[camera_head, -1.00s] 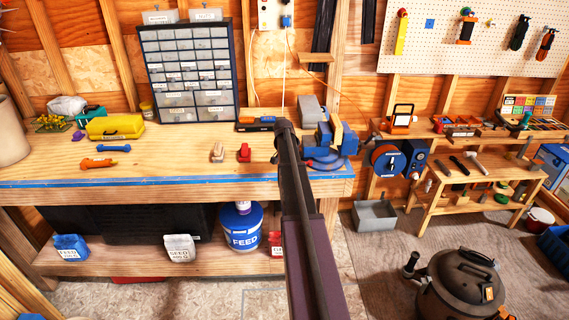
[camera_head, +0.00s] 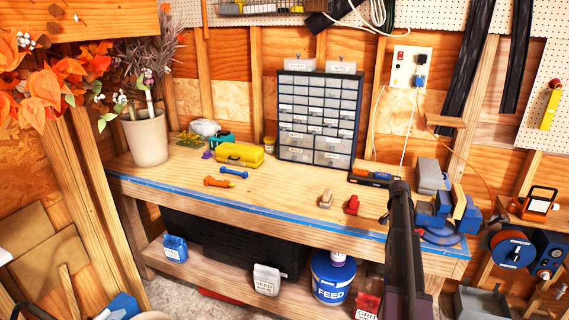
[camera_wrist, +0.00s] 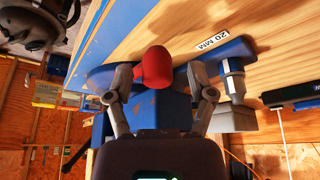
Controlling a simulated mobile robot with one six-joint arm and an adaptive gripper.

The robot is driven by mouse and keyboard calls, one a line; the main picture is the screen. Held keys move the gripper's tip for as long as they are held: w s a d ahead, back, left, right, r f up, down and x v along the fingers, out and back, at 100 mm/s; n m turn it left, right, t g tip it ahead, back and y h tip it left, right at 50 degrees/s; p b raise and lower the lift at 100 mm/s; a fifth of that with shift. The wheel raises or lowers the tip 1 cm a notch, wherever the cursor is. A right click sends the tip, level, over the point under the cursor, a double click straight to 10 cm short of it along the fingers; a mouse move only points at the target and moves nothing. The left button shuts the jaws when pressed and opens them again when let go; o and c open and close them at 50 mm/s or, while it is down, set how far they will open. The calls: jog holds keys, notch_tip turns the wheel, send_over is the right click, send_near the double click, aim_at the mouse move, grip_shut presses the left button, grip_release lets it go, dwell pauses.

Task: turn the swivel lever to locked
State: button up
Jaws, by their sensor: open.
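The blue vise (camera_head: 436,212) stands at the right end of the workbench, partly behind my dark arm. In the wrist view its blue body (camera_wrist: 160,108) shows between and behind my fingers. A red rounded knob (camera_wrist: 155,66) sits there; it looks like the end of the swivel lever, whose shaft is hidden. My gripper (camera_wrist: 161,80) is open, with one finger on each side of the knob. I cannot tell whether either finger touches it. In the head view the gripper is hidden at the end of my arm. The lever's setting is not readable.
The workbench (camera_head: 265,200) holds a drawer cabinet (camera_head: 319,118), a yellow case (camera_head: 239,154), dumbbell-shaped items and small red and tan blocks near my arm. A potted plant (camera_head: 147,138) stands at the left. A blue reel (camera_head: 512,250) is right of the bench. A "20 MM" label (camera_wrist: 212,42) lies near the vise.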

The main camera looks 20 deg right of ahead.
jog(key=shift+a, duration=0.1)
jog(key=s+a+n+y, duration=0.1)
jog(key=s+a+n, duration=0.25)
jog(key=a, duration=0.95)
jog(key=s+a+f+n+y, duration=0.1)
jog(key=s+a+n, duration=0.25)
jog(key=a, duration=1.05)
jog(key=s+a+n+y, duration=0.1)
jog(key=s+a+n, duration=0.25)
jog(key=a, duration=0.95)
jog(key=s+a+n+y, duration=0.1)
jog(key=s+a+n, duration=0.5)
jog(key=s+a, duration=0.3)
jog(key=a, duration=0.4)
jog(key=shift+f+g, duration=0.2)
jog(key=shift+g, duration=0.1)
jog(key=shift+c, duration=1)
jog(key=shift+d, duration=0.1)
